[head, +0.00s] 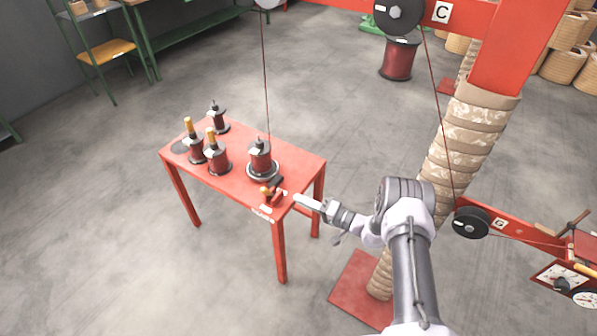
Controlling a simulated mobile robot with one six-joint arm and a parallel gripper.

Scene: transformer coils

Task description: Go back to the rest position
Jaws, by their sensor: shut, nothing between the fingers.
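My gripper (301,200) is at the end of my arm, at the right front corner of the red table (185,155). Its fingers are shut and empty, seen from the side. It is close to a small red device with a wooden knob (267,194) on the table's front edge; I cannot tell whether they touch. A dark red coil (261,158) stands upright on a round base just left of and behind my gripper. A thin wire (265,80) runs up from near this coil to a pulley above.
Several more coils (217,158) stand on the table's left half, two with wooden handles. Pulleys (471,222) and gauges (561,278) are at the right. The floor (110,270) is clear at the left.

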